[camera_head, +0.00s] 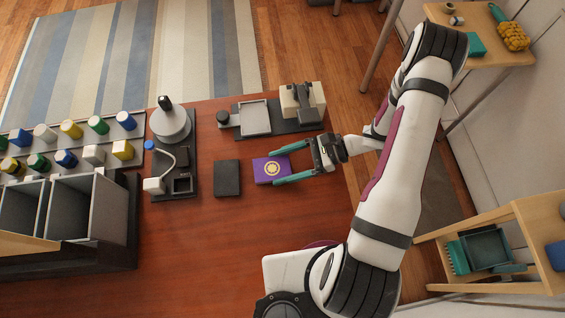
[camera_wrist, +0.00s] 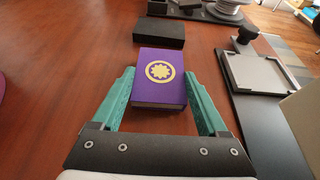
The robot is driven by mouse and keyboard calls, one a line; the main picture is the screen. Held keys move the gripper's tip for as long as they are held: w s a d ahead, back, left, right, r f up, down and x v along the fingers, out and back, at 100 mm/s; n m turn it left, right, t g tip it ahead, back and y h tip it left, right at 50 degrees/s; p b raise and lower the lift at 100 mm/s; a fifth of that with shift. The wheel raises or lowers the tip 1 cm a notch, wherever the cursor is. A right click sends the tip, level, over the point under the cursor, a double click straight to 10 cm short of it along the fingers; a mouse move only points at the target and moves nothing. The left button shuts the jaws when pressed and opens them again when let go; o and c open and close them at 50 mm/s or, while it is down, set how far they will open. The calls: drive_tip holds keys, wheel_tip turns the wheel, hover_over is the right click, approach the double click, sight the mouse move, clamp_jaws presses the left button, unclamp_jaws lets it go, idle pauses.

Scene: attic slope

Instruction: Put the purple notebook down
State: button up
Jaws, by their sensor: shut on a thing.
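The purple notebook (camera_head: 263,172) has a yellow round emblem on its cover. It lies flat, cover up, over the red-brown table (camera_head: 245,240); I cannot tell whether it touches the top or is just above it. My gripper (camera_head: 274,168) is shut on it, with one teal finger along each side. In the wrist view the notebook (camera_wrist: 160,90) sits between the fingertips (camera_wrist: 160,76), its near edge showing. Its underside is hidden.
A black block (camera_head: 227,178) lies just left of the notebook. The table front is clear.

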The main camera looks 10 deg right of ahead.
drive_tip(key=shift+f, duration=0.15)
drive_tip(key=o, duration=1.4)
drive_tip(key=v, duration=1.2)
drive_tip(key=shift+d, duration=0.1)
